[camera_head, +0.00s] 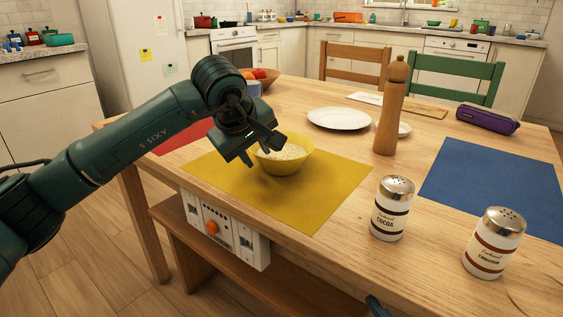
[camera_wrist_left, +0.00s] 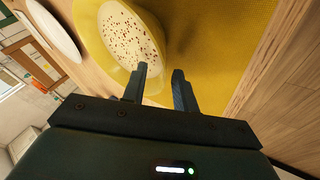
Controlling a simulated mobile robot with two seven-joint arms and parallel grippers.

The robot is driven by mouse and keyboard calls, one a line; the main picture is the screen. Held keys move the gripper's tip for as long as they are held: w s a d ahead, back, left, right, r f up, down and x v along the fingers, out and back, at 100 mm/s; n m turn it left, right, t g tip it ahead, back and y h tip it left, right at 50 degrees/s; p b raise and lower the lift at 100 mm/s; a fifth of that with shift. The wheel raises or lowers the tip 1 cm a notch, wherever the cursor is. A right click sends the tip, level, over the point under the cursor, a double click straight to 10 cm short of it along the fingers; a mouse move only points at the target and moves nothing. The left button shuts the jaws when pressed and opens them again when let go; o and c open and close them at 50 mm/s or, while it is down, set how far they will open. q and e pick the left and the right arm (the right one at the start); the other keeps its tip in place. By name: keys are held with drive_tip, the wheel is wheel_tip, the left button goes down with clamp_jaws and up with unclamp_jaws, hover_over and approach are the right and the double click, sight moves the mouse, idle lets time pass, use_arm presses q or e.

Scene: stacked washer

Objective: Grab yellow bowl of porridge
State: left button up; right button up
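The yellow bowl (camera_head: 283,165) of pale, speckled porridge stands upright on the yellow placemat (camera_head: 322,201). In the left wrist view the bowl (camera_wrist_left: 158,45) fills the upper middle. My left gripper (camera_head: 262,150) is at the bowl's left side, tilted down toward the rim. In the left wrist view its two fingers (camera_wrist_left: 161,82) are apart, one over the bowl's inside and one outside over the mat, with the rim side between them. I cannot tell whether either touches. A small dark blue piece at the head view's bottom edge looks like the tip of my right gripper (camera_head: 377,306).
A white plate (camera_head: 339,118) and a wooden pepper mill (camera_head: 391,108) stand behind the bowl. Cocoa (camera_head: 391,209) and cinnamon (camera_head: 493,244) shakers are to the right, near a blue placemat (camera_head: 495,183). A fruit bowl (camera_head: 262,78) stands behind my left gripper.

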use_arm(q)
clamp_jaws()
drive_tip(key=shift+r, duration=0.1)
idle(0.5)
